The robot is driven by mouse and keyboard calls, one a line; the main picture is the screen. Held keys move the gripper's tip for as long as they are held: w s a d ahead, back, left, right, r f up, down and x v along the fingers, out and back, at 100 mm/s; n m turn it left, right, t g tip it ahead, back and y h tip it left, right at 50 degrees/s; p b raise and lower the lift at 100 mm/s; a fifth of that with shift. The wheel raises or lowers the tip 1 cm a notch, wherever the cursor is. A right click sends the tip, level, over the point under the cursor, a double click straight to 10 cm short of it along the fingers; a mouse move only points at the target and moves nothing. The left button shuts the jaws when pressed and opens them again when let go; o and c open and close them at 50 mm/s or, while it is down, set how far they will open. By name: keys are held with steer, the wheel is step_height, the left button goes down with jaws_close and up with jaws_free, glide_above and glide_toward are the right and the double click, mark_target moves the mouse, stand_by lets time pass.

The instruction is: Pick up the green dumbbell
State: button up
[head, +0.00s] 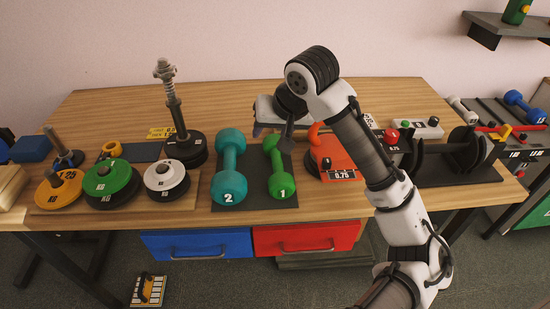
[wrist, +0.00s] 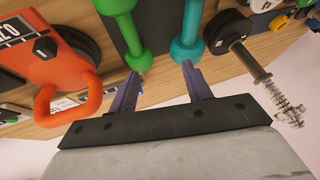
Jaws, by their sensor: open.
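The green dumbbell (head: 281,185) lies on a dark mat (head: 253,205) on the table, its end marked 1 toward the front. Its far end is partly hidden behind my gripper (head: 272,131) in the head view. In the wrist view the green dumbbell (wrist: 139,60) shows its handle and rounded end just beyond the left finger. My gripper (wrist: 160,69) is open and empty, at the far end of the dumbbells. The teal dumbbell (head: 229,160), marked 2, lies to the left; in the wrist view its end (wrist: 187,49) is just beyond the right finger.
An orange kettlebell-like weight (head: 338,155) stands close right of the green dumbbell; its handle (wrist: 70,115) is near my gripper in the wrist view. Weight plates (head: 110,180) and a tall post (head: 176,110) stand to the left. Blue (head: 195,243) and red (head: 305,238) drawers are below.

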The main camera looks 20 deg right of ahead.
steer(key=s+d+g, duration=0.1)
steer(key=s+d, duration=0.1)
steer(key=d, duration=0.1)
steer(key=p, duration=0.1)
glide_above(278, 162)
steer(key=s, duration=0.2)
steer(key=shift+m+h, duration=0.3)
steer(key=shift+m, duration=0.1)
step_height(278, 162, down, 8)
steer(key=shift+s+d+r, duration=0.15)
steer(key=shift+d+p+x, duration=0.1)
steer(key=shift+p+x, duration=0.4)
steer(key=shift+x, duration=0.95)
steer(key=shift+d+p+x, duration=0.15)
steer(key=shift+p+x, duration=0.35)
steer(key=shift+x, duration=0.95)
steer(key=shift+s, duration=0.15)
jaws_close()
